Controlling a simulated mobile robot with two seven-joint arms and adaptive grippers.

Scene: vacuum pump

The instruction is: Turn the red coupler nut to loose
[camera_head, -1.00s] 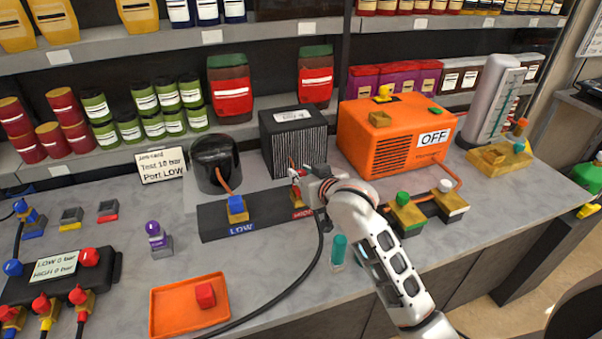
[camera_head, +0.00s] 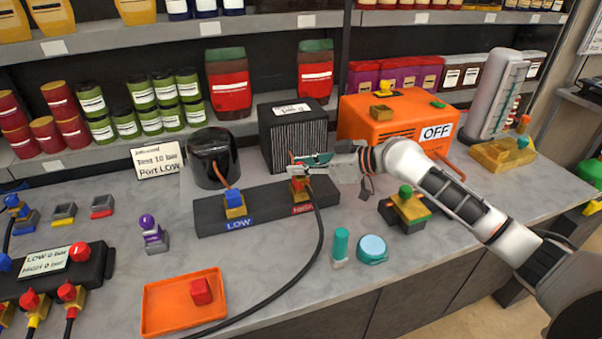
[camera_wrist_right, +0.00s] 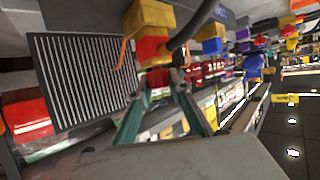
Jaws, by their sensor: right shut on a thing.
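The red coupler nut (camera_head: 298,184) sits with a yellow fitting on the HIGH port of the dark manifold (camera_head: 265,205). A black hose runs from it down across the bench. In the right wrist view the red nut (camera_wrist_right: 153,50) shows between yellow parts, just beyond the fingertips. My right gripper (camera_head: 294,170) reaches in from the right, level, with its fingers at the coupler; it also shows in the right wrist view (camera_wrist_right: 163,80). My left gripper is not in view.
A blue coupler (camera_head: 235,200) is on the LOW port, left. The black finned box (camera_head: 292,138) and orange pump (camera_head: 375,125) marked OFF stand behind. A teal cylinder (camera_head: 341,243) and round teal-topped part (camera_head: 372,249) stand in front. An orange tray (camera_head: 165,318) holds a red block.

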